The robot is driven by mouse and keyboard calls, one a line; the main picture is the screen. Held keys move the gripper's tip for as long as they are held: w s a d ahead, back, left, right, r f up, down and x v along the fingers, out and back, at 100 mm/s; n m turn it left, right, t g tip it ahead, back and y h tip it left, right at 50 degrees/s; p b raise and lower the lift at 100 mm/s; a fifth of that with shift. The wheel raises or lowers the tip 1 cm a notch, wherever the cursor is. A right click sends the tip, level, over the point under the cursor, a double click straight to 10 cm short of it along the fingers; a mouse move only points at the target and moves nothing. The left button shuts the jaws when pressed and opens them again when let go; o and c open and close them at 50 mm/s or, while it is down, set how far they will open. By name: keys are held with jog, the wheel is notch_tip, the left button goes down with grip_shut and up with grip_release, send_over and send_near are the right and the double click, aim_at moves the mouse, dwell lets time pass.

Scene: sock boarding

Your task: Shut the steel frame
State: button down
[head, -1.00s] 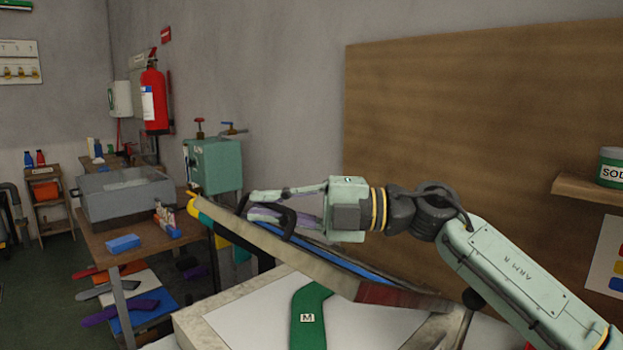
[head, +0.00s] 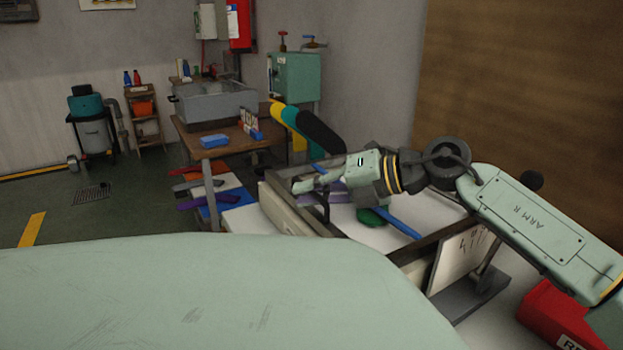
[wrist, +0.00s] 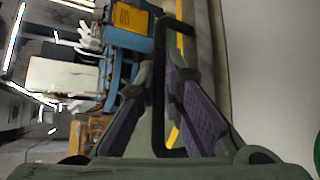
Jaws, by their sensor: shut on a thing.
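The steel frame (head: 437,238) shows in the head view as a dark grey metal border around a white surface. My arm partly covers it, and I cannot tell whether it lies fully flat. Its black bar handle (head: 326,212) stands at its left side and runs between my fingers in the wrist view (wrist: 158,105). My gripper (head: 312,187) is shut on this handle, with purple-padded fingers on both sides (wrist: 162,85). Part of a green sock (head: 372,216) shows inside the border. A blue strip (head: 403,225) crosses beside it.
A wooden table (head: 208,150) with a grey basin (head: 215,105) stands behind to the left. Coloured socks (head: 205,201) lie below it. A red box (head: 556,318) is at the lower right. A brown board (head: 510,100) stands behind my arm. Floor shows at the left.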

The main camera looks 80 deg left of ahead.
jog(key=shift+f+t, duration=0.3)
jog(key=shift+f, duration=0.4)
jog(key=shift+f, duration=0.1)
jog(key=c, duration=2)
grip_release()
